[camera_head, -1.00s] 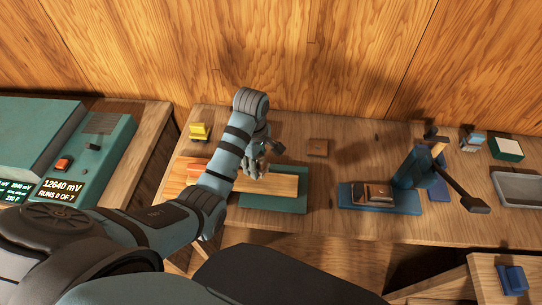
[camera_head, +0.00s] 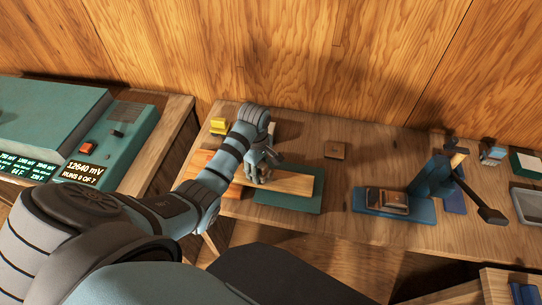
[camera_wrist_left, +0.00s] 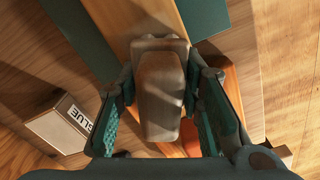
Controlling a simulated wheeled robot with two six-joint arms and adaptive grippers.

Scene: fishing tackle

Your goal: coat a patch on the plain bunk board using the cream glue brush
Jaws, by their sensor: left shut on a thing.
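The plain bunk board (camera_head: 296,183) is a long pale plank lying across a green mat (camera_head: 290,203) on the bench. It also shows in the left wrist view (camera_wrist_left: 120,12). My left gripper (camera_head: 262,172) is low over the board, left of its middle. In the left wrist view its fingers (camera_wrist_left: 165,105) are shut on a rounded, dull cream-brown block, which looks like the cream glue brush (camera_wrist_left: 160,85). The brush's underside is hidden, so I cannot tell whether it touches the board. My right gripper is not identifiable in view.
A box marked GLUE (camera_wrist_left: 68,122) stands beside the board. An orange piece (camera_head: 196,160) lies at the board's left end. A blue stand (camera_head: 430,180) and a blue tray (camera_head: 372,201) stand to the right. A small brown block (camera_head: 335,150) lies behind the mat.

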